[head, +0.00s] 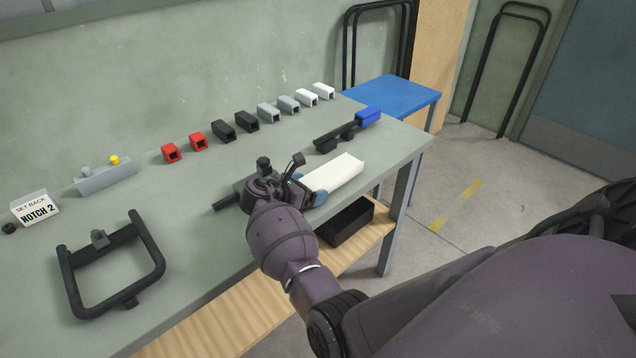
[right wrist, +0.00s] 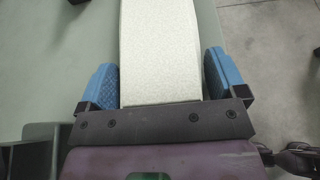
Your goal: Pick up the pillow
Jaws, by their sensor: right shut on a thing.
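The white, block-shaped pillow (head: 340,174) is at the right front part of the grey-green table, near its edge. It also shows in the right wrist view (right wrist: 158,40), running up from between the blue fingers. My right gripper (head: 309,188) is shut on the near end of the pillow, with one blue finger on each side. It also shows in the right wrist view (right wrist: 161,82). I cannot tell whether the pillow touches the table. My left gripper is in neither view.
A black bar with a blue end (head: 368,116) lies beyond the pillow. Red (head: 171,153), black and grey-white sleeves line the table's back. A black U-shaped frame (head: 152,246) lies at left. A black bin (head: 345,221) sits on the lower shelf. The floor at right is open.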

